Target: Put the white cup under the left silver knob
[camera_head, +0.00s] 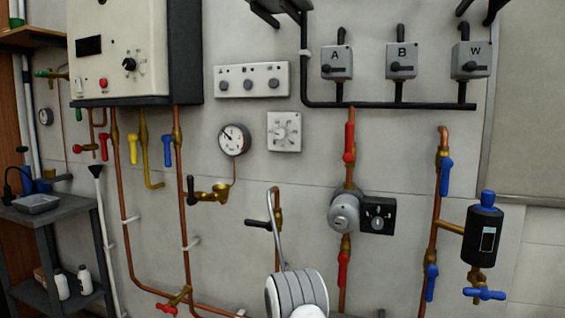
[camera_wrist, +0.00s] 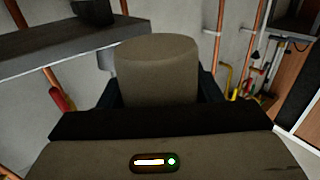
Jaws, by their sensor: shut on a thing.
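In the wrist view my gripper (camera_wrist: 157,88) has its dark jaws on both sides of a pale, rounded cylinder (camera_wrist: 157,68), which looks like the white cup in shade. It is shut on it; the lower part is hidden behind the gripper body. The cup and gripper cannot be made out in the head view. I cannot tell which is the left silver knob.
A grey shelf (camera_wrist: 50,48) with a dark container (camera_wrist: 92,12) is at upper left in the wrist view. Copper pipes with valve handles, a gauge (camera_head: 234,139) and a pump (camera_head: 344,212) line the wall. A dark cart (camera_head: 60,213) stands at left.

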